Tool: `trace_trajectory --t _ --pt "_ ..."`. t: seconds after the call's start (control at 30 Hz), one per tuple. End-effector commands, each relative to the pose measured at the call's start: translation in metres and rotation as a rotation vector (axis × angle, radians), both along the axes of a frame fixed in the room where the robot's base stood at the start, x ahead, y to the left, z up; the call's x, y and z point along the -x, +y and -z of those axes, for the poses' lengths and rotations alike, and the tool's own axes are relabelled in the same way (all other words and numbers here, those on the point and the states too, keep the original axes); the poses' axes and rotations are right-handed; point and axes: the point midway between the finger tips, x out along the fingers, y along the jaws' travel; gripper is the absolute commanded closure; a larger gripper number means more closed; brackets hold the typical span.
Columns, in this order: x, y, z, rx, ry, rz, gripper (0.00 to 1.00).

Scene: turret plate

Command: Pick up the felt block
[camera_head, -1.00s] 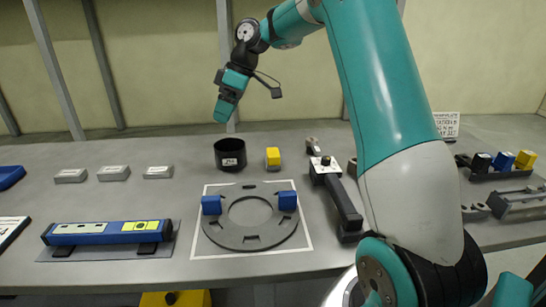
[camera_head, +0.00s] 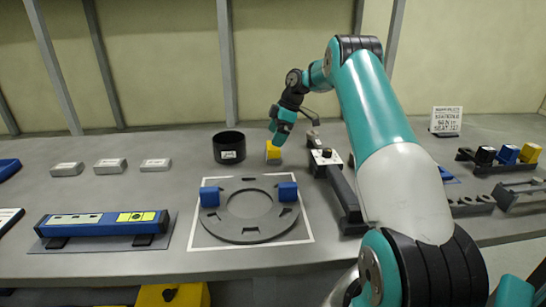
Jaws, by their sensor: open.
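A small block (camera_head: 273,153), yellow with a grey lower part, stands on the grey bench beside the black cup; it looks like the felt block, though its material is too small to tell. My gripper (camera_head: 278,140) points down right at this block, at its upper right edge, and partly overlaps it in the view. The gripper is open. Whether its fingers are around the block or just above or behind it cannot be told from this view.
A black cup (camera_head: 229,148) stands just left of the block. A dark ring plate (camera_head: 249,229) with two blue blocks lies in front. A black bar fixture (camera_head: 342,192) stands to the right. A blue level (camera_head: 103,222) and several grey blocks are at left.

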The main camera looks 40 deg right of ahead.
Motion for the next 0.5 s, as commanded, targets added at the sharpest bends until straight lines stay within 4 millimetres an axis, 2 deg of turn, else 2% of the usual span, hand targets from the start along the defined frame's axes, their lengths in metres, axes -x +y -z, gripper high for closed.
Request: trace_trajectory --t 0.27,0.5 --pt "-0.003 0.006 0.021 -0.001 0.002 0.0 0.0" --pt "-0.008 0.014 0.055 -0.001 0.002 0.0 0.0"
